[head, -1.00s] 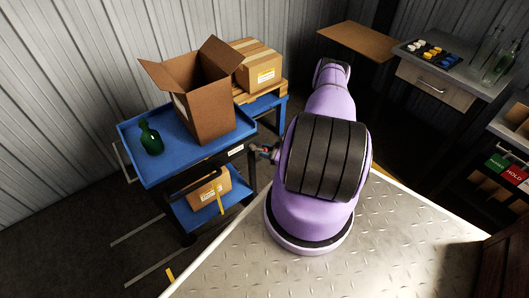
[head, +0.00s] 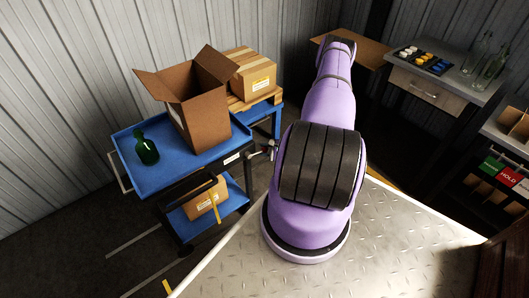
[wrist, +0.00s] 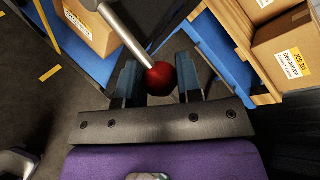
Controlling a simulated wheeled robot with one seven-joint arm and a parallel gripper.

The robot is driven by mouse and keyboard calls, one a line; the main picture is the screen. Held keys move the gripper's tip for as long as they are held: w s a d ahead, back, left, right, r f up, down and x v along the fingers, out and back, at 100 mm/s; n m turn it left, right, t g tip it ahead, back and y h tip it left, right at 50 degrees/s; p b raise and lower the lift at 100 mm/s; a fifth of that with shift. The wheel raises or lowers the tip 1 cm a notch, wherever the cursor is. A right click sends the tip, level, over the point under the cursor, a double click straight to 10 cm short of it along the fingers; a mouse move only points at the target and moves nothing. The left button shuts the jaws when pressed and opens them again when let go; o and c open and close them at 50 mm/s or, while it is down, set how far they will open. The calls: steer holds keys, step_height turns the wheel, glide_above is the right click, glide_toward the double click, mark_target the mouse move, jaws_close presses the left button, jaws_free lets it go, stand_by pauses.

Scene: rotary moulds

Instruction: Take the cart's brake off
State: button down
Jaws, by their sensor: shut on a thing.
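The blue cart (head: 170,178) stands left of my arm in the head view, with a lower shelf. In the wrist view a pale metal lever (wrist: 126,32) ends in a red ball knob (wrist: 159,77). My gripper (wrist: 160,83) is shut on this knob, one finger on either side. In the head view my gripper (head: 264,150) is small at the cart's right end, and the red knob cannot be made out there. The lever's pivot is out of the wrist view.
An open cardboard box (head: 200,112) and a green bottle (head: 146,148) stand on the cart's top. A parcel (head: 205,199) lies on its lower shelf. Behind, a closed box (head: 254,78) sits on a pallet on a blue stand. A drawer bench (head: 425,92) stands at right.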

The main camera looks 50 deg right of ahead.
steer(key=shift+r, duration=0.15)
steer(key=c, duration=0.8)
jaws_free()
steer(key=shift+s, duration=0.1)
steer(key=v, duration=1)
steer(key=shift+s+r, duration=0.15)
steer(key=shift+s, duration=0.15)
